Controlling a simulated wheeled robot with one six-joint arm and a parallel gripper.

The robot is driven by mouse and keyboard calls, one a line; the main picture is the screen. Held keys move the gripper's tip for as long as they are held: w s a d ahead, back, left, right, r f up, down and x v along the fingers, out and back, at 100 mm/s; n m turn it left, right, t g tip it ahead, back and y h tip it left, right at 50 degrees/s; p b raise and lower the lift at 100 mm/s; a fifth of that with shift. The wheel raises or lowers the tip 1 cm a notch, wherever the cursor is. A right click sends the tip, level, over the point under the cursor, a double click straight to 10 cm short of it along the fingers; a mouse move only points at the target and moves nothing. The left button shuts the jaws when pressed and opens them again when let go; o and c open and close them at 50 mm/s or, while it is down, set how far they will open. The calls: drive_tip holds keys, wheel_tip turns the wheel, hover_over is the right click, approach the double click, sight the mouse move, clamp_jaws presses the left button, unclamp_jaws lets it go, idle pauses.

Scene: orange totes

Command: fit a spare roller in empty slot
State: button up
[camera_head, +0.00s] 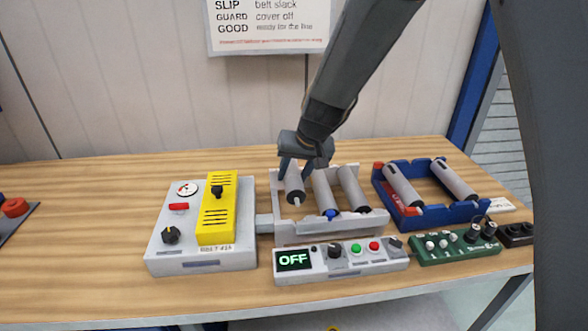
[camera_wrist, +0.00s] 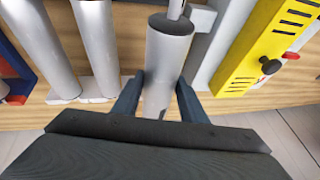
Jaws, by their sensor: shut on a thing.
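My gripper (camera_head: 302,160) is shut on a grey roller (camera_head: 295,186) over the left part of the light grey roller frame (camera_head: 349,222). In the wrist view my gripper (camera_wrist: 158,88) has one finger on each side of this roller (camera_wrist: 168,55). The roller's thin axle end points toward the frame's near rail; I cannot tell whether it sits in the slot. Two other rollers lie in the frame, a middle one (camera_head: 325,190) with a blue end and a right one (camera_head: 353,188). A blue rack (camera_head: 440,213) at the right holds two grey rollers (camera_head: 402,184) (camera_head: 454,179).
A grey control box with a yellow cover (camera_head: 217,209) stands close left of the frame. A panel reading OFF (camera_head: 293,260) with knobs and buttons lies in front. A green knob box (camera_head: 456,247) is at front right.

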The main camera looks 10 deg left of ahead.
sight(301, 180)
drive_tip(key=shift+f+b, duration=1.8)
drive_tip(key=shift+f, duration=0.5)
drive_tip(key=shift+s+d, duration=0.1)
drive_tip(key=shift+f+b, duration=1.15)
drive_tip(key=shift+b, duration=0.2)
drive_tip(key=o, duration=1.5)
drive_tip(key=shift+c, duration=0.2)
drive_tip(key=shift+v, duration=3.95)
drive_tip(key=shift+s, duration=0.1)
